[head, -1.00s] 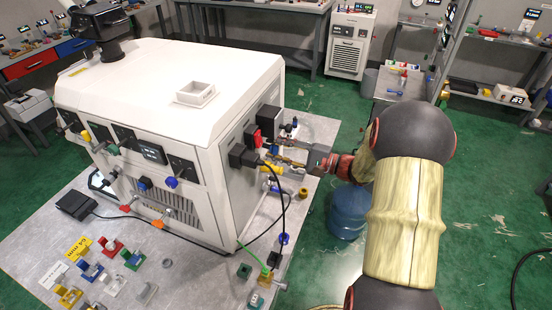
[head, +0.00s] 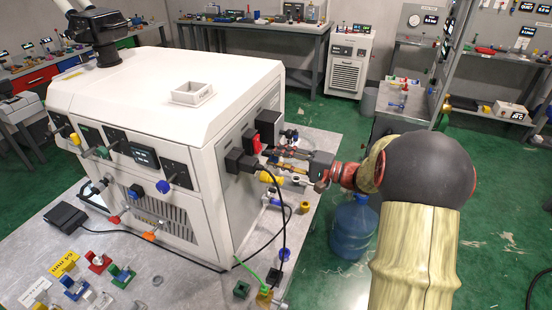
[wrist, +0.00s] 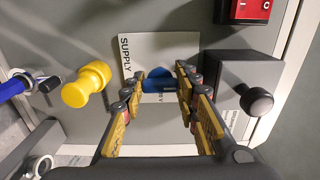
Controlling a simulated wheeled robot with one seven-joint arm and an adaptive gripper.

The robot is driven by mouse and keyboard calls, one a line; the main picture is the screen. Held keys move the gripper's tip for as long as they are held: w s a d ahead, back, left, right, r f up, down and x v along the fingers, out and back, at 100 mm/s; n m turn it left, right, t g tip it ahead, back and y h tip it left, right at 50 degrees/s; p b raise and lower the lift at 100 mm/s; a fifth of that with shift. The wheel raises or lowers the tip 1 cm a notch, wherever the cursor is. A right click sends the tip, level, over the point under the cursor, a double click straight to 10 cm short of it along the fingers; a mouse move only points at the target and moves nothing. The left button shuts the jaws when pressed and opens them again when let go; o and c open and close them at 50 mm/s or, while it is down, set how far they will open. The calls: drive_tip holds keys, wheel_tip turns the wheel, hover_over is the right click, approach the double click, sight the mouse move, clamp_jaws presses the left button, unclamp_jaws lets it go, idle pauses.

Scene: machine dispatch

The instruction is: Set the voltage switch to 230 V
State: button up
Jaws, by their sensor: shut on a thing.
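The white machine (head: 170,85) stands on a grey table. On its right side panel, the wrist view shows a blue switch knob (wrist: 158,84) in front of a white label (wrist: 140,53) reading "SUPPLY". I take this knob to be the voltage switch; no voltage marking is readable, so its setting cannot be told. My gripper (wrist: 162,78) has its yellow-padded fingers on both sides of the knob and is shut on it. In the head view my gripper (head: 275,158) reaches the panel from the right; its fingers hide the knob there.
A red rocker switch (wrist: 243,10) sits above right of the knob, a grey box with a round black knob (wrist: 232,88) to its right, and a yellow knob (wrist: 86,84) to its left. A black plug with a cable (head: 237,161) is near my fingers. A blue water bottle (head: 354,228) stands below my arm.

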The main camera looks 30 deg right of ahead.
drive_tip(key=shift+f, duration=0.1)
drive_tip(key=o, duration=1.2)
drive_tip(key=shift+c, duration=0.2)
drive_tip(key=shift+s, duration=0.1)
drive_tip(key=v, duration=1.1)
drive_tip(key=shift+s+d, duration=0.3)
